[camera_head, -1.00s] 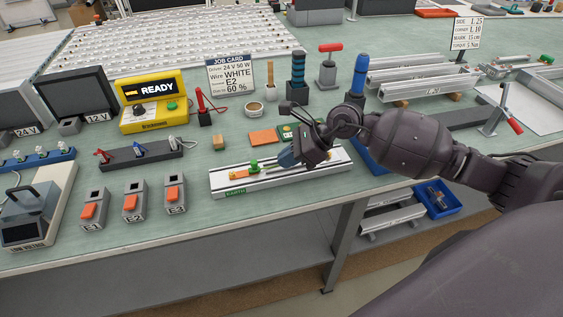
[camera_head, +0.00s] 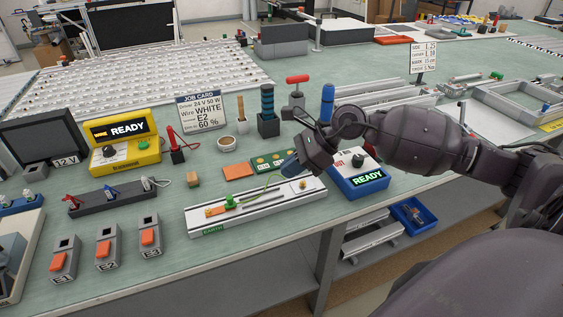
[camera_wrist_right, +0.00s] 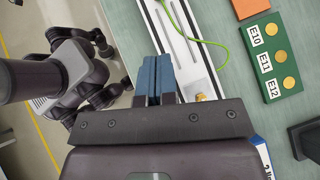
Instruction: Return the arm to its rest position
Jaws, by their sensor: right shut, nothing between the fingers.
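My right gripper (camera_head: 291,163) is in the head view, over the right part of the long metal profile marked EARTH (camera_head: 280,202). In the right wrist view its blue fingers (camera_wrist_right: 158,80) are closed together with nothing between them, above the profile (camera_wrist_right: 195,45). A green-yellow wire (camera_head: 266,188) runs along the profile from a green clamp (camera_head: 229,202). My right arm reaches in from the right edge of the head view. My left gripper is not in view.
A blue box with a READY display (camera_head: 345,186) stands just beside and below my right forearm. A green E10–E12 board (camera_wrist_right: 268,58) lies behind the profile.

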